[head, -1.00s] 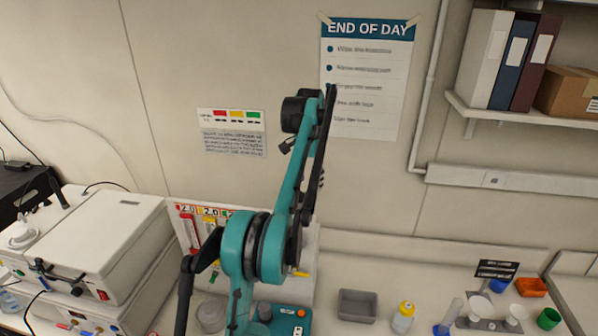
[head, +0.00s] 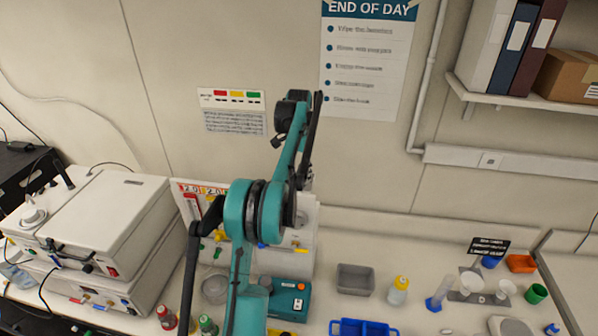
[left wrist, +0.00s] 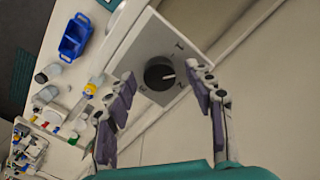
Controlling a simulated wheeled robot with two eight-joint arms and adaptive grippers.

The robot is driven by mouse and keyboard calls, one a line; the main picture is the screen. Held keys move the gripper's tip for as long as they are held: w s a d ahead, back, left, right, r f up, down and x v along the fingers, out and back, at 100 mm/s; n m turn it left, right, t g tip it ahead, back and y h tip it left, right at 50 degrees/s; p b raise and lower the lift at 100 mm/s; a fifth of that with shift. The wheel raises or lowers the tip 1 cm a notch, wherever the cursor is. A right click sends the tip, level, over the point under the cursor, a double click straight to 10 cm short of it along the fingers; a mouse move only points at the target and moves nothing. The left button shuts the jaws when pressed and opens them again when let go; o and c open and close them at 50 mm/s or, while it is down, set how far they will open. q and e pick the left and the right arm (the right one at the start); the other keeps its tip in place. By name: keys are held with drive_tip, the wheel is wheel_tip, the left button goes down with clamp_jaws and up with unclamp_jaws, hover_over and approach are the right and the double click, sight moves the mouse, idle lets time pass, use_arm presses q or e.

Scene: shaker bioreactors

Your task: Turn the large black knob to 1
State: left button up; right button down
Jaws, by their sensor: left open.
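The large black knob (left wrist: 159,74) sits on a grey panel (left wrist: 178,40) in the left wrist view. Its white pointer mark points right in that picture. My left gripper (left wrist: 162,79) is open, with one finger on each side of the knob in this view. I cannot tell whether the fingers touch it. In the head view my teal left arm rises in front of the white equipment (head: 303,240), and I cannot make out the knob or the gripper there. My right gripper is not in view.
A white device (head: 115,215) stands at the left of the bench. A grey bin (head: 355,279), a yellow-capped bottle (head: 398,291) and a blue tray (head: 362,328) lie right of my arm. Funnels and cups stand farther right. A shelf (head: 530,100) hangs at upper right.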

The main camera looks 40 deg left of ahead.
use_arm(q)
drive_tip(key=shift+c, duration=0.4)
drive_tip(key=c, duration=1.1)
drive_tip(key=shift+n, duration=0.3)
drive_tip(key=n, duration=0.3)
drive_tip(key=shift+n+b, duration=0.3)
drive_tip(key=shift+n, duration=1.7)
drive_tip(key=o, duration=1.2)
